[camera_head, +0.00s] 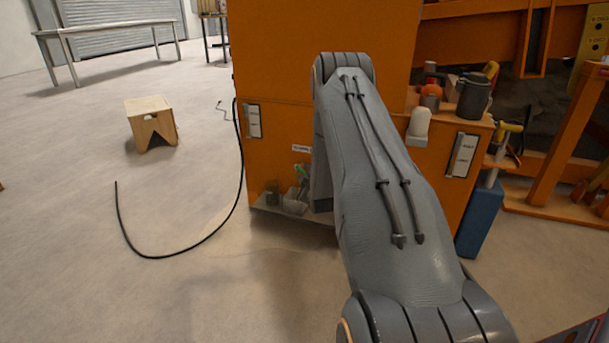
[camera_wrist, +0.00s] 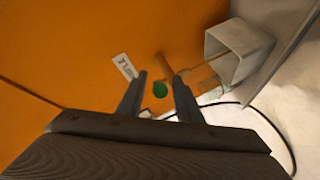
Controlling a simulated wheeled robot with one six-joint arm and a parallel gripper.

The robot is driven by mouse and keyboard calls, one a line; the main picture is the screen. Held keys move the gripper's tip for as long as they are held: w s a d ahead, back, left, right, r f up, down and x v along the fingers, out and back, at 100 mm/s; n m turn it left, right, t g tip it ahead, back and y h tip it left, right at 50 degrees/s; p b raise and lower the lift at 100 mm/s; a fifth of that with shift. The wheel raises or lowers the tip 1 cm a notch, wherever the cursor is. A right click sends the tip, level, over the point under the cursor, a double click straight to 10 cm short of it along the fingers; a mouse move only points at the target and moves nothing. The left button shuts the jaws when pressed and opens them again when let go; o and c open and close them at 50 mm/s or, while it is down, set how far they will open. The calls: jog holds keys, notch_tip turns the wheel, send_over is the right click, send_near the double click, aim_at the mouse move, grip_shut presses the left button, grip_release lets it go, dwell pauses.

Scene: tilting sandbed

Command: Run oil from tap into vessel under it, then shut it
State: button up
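A small tap with a green handle (camera_head: 301,170) is on the lower front of the orange cabinet, above a low shelf. In the wrist view the green part (camera_wrist: 160,89) shows between my fingers, beside a brown bar. A pale, square, open vessel (camera_head: 295,207) stands on the shelf below the tap. It also shows in the wrist view (camera_wrist: 237,42), right of the fingers. My gripper (camera_wrist: 160,77) is open, its two dark fingers apart. I cannot tell whether they touch the green handle. My arm hides the gripper in the head view. Oil flow cannot be made out.
A dark jar (camera_head: 272,192) stands left of the vessel on the low shelf (camera_head: 318,226). A black cable (camera_head: 190,250) hangs from the orange cabinet (camera_head: 275,80) and loops across the floor.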

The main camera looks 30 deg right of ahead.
jog(key=shift+a, duration=0.1)
jog(key=shift+s+a+r, duration=0.2)
jog(key=shift+s+r, duration=0.05)
jog(key=shift+s, duration=0.15)
jog(key=p+v, duration=0.3)
jog(key=v, duration=0.3)
jog(key=shift+s, duration=0.4)
jog(key=shift+a+f, duration=0.1)
jog(key=shift+w+d+f+m+t+y+b, duration=0.25)
jog(key=shift+w+d+m+t+y+b, duration=0.35)
jog(key=shift+w+m+b, duration=1.2)
jog(key=shift+w+d+f+m+t+y+b, duration=0.35)
jog(key=shift+w+m+t+y+b, duration=0.5)
jog(key=shift+m+b, duration=1.1)
jog(key=shift+w+d+f+m+t+y+b, duration=0.2)
jog(key=shift+w+d+m+t+y+b, duration=0.25)
jog(key=shift+w+m+y+b, duration=1.35)
jog(key=shift+s+n+h+b, duration=0.3)
jog(key=shift+n+h+b, duration=0.25)
jog(key=shift+h, duration=0.3)
